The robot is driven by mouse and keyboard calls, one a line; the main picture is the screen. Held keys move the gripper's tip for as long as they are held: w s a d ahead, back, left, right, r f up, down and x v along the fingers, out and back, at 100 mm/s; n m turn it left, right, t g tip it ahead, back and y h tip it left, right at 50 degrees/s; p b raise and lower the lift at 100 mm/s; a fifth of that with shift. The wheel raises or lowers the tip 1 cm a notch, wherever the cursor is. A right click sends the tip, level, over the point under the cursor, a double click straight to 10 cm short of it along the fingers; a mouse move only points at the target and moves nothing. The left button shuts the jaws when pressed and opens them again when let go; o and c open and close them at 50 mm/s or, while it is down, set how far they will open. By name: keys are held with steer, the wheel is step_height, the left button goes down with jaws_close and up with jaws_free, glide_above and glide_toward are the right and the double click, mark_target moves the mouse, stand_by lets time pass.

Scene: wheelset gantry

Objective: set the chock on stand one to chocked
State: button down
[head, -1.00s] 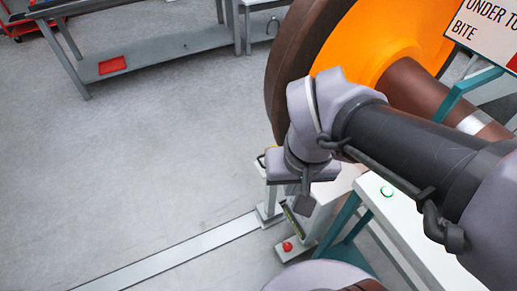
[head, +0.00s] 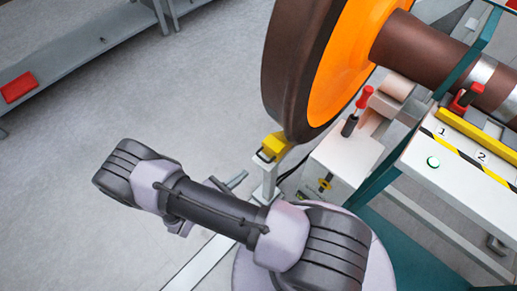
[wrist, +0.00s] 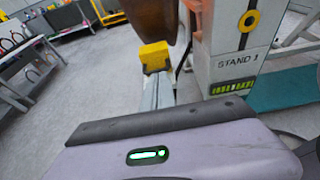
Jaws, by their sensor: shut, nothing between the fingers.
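The chock is a yellow block (head: 273,147) on a grey post beside the lower edge of the brown wheel (head: 290,70). In the wrist view the yellow block (wrist: 154,55) is on a pale rail, close to the wheel (wrist: 152,18); I cannot tell whether they touch. Stand one is the white cabinet labelled STAND 1 (wrist: 230,68), right of the chock. My gripper (head: 236,180) is mostly hidden behind my arm, left of and below the chock in the head view. It is shut, empty and apart from the chock. Its grey body fills the bottom of the wrist view.
A red-topped lever (head: 359,109) stands on the white cabinet. A white panel with a green button (head: 433,162) and striped strip marked 1 and 2 is at right. A bench with a red tray (head: 18,87) is far left. Floor between is clear.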

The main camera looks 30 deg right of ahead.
mark_target(273, 150)
steer(key=shift+s+d, duration=0.15)
steer(key=b+x, duration=0.1)
steer(key=x, duration=0.3)
steer(key=b+x, duration=0.1)
steer(key=x, duration=0.3)
steer(key=b+x, duration=0.2)
steer(key=x, duration=0.3)
steer(key=shift+d+r, duration=0.15)
steer(key=shift+r, duration=0.2)
steer(key=shift+w+d+r, duration=0.1)
steer(key=shift+w+d, duration=0.15)
steer(key=shift+d, duration=0.05)
